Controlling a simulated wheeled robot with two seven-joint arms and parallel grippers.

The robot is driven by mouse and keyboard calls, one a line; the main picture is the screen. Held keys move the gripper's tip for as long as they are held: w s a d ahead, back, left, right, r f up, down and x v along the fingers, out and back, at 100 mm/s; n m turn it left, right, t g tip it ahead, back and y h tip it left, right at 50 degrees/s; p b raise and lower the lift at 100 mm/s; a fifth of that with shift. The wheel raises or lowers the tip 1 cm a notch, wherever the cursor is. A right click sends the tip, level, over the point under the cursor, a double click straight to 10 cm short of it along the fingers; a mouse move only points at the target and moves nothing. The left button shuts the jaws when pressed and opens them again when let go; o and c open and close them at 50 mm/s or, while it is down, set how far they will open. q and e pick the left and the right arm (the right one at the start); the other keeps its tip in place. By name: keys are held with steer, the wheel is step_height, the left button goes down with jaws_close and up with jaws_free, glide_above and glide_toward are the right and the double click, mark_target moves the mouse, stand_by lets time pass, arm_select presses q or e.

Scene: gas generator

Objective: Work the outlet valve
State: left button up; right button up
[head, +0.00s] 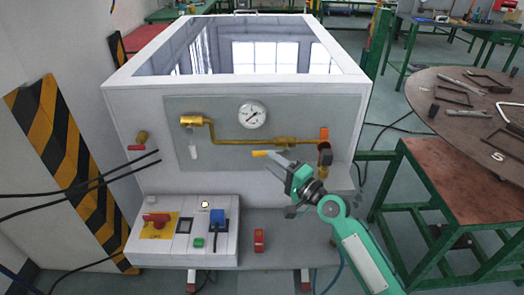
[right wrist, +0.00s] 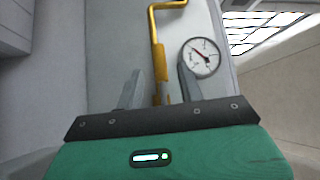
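The brass pipe (head: 255,141) runs across the grey panel (head: 180,108) below the round gauge (head: 252,115). At its right end is a brass valve (head: 325,158) with an upright orange handle (head: 323,133); I take this to be the outlet valve. My right gripper (head: 270,156) points left, just left of and below that valve. A small yellow piece (head: 259,154) shows at its tips; I cannot tell what it belongs to. In the right wrist view my right gripper (right wrist: 160,92) has its fingers apart, with the brass pipe (right wrist: 158,55) seen between them. My left gripper is not in view.
A red-handled valve (head: 140,140) is on the cabinet's left. A control box (head: 190,232) with a red switch stands low in front. A round table (head: 465,100) with metal parts is at right. Cables (head: 80,190) cross at left.

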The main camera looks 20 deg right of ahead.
mark_target(262, 154)
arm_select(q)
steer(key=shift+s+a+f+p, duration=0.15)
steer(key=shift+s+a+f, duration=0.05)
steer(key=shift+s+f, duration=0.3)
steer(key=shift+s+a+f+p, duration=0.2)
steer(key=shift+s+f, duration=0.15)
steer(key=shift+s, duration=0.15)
arm_select(e)
steer(key=shift+x, duration=2.55)
jaws_close()
